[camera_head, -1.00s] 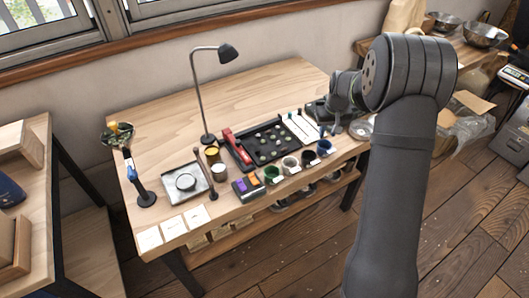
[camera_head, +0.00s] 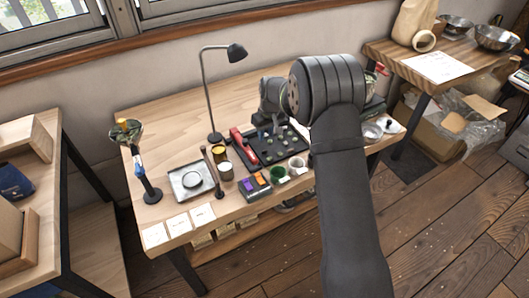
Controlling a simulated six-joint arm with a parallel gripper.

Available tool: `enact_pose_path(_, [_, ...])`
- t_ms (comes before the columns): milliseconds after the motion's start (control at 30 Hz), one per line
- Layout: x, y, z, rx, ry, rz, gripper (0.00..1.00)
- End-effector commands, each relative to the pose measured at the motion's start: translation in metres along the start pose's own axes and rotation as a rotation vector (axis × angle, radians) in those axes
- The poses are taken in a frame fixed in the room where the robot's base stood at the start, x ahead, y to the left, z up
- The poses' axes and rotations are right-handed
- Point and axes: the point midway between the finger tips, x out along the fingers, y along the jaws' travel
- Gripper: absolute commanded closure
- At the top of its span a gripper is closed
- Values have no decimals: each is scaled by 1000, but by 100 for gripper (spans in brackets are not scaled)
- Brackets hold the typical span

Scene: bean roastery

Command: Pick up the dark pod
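A black tray (camera_head: 268,159) with several small round pods on it lies in the middle of the wooden table. The pods are too small here to tell the dark pod from the others with certainty. My gripper (camera_head: 264,129) is over the back part of the tray, pointing down. Its fingers are tiny and dark against the tray, so I cannot tell whether they are open or shut or hold anything.
A red-handled tool (camera_head: 240,143) lies at the tray's left edge, and a black desk lamp (camera_head: 209,95) stands behind it. Green and white cups (camera_head: 278,174), a purple-orange box (camera_head: 255,185) and a square plate (camera_head: 188,196) stand in front and left. The table's back left is clear.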

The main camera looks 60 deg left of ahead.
Motion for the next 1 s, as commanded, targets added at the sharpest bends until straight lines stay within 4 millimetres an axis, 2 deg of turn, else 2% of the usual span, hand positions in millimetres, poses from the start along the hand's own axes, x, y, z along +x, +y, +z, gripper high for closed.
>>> enact_pose_path(100, [20, 0, 0, 0, -1, -1, 71])
enact_pose_path(433, [41, -1, 3, 1, -1, 0, 71])
enact_pose_path(700, [80, -3, 7, 2, 0, 0, 71])
enact_pose_path(967, [83, -3, 7, 2, 2, 1, 71])
enact_pose_path(1000, [83, -3, 7, 2, 2, 1, 79])
